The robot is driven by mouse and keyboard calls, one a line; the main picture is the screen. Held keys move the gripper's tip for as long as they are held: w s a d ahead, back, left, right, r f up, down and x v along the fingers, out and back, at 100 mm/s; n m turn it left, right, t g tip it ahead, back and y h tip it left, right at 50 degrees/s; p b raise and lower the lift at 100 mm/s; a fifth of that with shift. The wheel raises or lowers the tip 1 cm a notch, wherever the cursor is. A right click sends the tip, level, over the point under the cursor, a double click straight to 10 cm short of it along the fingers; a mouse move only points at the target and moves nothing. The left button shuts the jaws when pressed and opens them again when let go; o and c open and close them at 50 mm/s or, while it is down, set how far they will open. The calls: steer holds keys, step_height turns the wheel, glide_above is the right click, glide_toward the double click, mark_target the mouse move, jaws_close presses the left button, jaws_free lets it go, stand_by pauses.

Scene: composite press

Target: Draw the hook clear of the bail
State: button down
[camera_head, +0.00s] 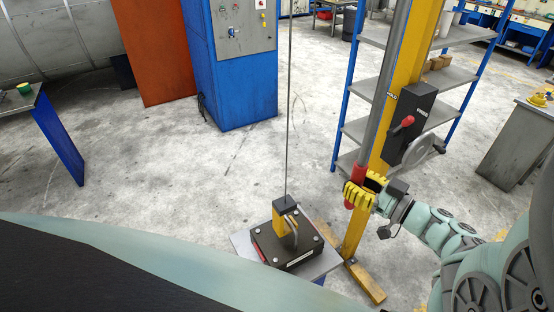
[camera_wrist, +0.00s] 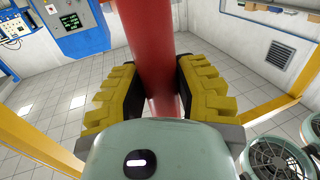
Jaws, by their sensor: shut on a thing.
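My gripper (camera_head: 361,191), with yellow ribbed fingers, is shut around a red grip (camera_head: 357,172) on a long grey rod beside the yellow column. In the wrist view the red grip (camera_wrist: 157,50) runs upright between the fingers (camera_wrist: 160,92). To the left, a yellow hook block (camera_head: 280,228) with a dark top hangs on a thin cable. It sits low over a dark rectangular load (camera_head: 290,255). A grey bail (camera_head: 293,226) rises from the load, right against the hook block. The hook is too small to tell whether it is in the bail.
The load rests on a grey plate (camera_head: 243,243). A yellow column (camera_head: 405,70) carries a black box with a red lever (camera_head: 403,124) and a crank wheel (camera_head: 424,150). A blue shelf rack (camera_head: 357,133) stands behind. The floor between load and blue cabinet (camera_head: 233,85) is clear.

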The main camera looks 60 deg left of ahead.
steer(key=s+a+p, duration=0.1)
steer(key=s+p, duration=0.2)
steer(key=s, duration=1.3)
steer(key=shift+a, duration=0.2)
steer(key=c, duration=0.7)
jaws_free()
steer(key=shift+o, duration=0.2)
steer(key=shift+d, duration=0.1)
steer(key=v, duration=1.1)
steer(key=shift+w+d, duration=0.2)
steer(key=shift+d, duration=0.2)
